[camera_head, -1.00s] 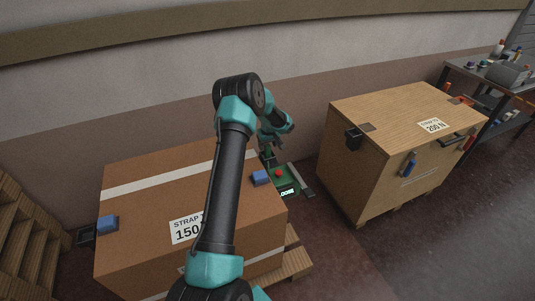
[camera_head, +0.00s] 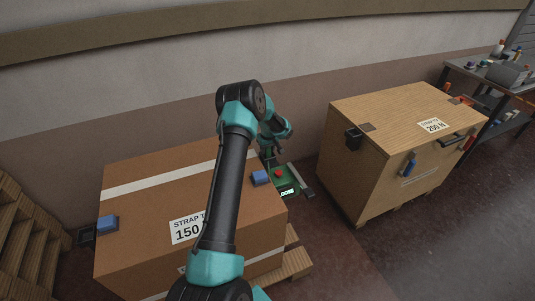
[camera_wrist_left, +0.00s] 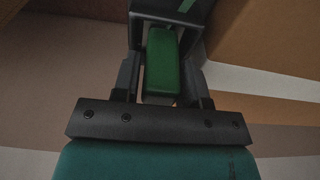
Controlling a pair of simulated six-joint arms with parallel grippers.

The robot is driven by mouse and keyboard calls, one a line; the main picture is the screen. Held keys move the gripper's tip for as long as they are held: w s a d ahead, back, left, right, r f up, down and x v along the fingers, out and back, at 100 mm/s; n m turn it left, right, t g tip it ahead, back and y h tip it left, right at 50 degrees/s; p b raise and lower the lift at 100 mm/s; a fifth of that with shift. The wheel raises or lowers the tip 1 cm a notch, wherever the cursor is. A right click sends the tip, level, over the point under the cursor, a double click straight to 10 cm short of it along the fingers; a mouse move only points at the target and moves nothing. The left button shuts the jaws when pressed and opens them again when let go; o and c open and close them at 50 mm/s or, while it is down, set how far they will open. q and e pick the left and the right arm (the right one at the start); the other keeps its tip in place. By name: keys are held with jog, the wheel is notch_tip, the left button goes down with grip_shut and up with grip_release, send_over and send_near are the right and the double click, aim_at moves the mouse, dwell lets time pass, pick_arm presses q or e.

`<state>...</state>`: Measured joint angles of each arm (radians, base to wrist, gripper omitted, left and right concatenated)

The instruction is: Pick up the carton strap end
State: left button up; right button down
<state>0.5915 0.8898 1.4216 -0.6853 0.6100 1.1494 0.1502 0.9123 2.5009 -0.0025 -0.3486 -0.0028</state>
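The brown carton (camera_head: 130,230) stands on a pallet in the head view, with a white band and a "STRAP TO 150" label. My left arm reaches over it to its far side. My left gripper (camera_head: 268,157) is small and partly hidden there, just behind a green device. In the left wrist view, a green block (camera_wrist_left: 162,65), probably the carton strap end, lies between the fingers of my left gripper (camera_wrist_left: 163,75) below a dark holder (camera_wrist_left: 165,12). I cannot tell whether the fingers press on it. My right gripper is not in view.
The green device (camera_head: 284,181) with a red button and lit display sits beside the carton. Blue corner pieces (camera_head: 108,223) sit on the carton's edges. A wooden crate (camera_head: 355,175) labelled 200 N stands to the right, a cluttered bench (camera_head: 480,72) beyond. A wall runs behind.

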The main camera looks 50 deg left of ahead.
pick_arm(q)
jog(key=c, duration=0.7)
jog(key=shift+o, duration=0.2)
jog(key=shift+r, duration=0.15)
notch_tip(320, 180, up, 10)
jog(key=shift+f, duration=0.15)
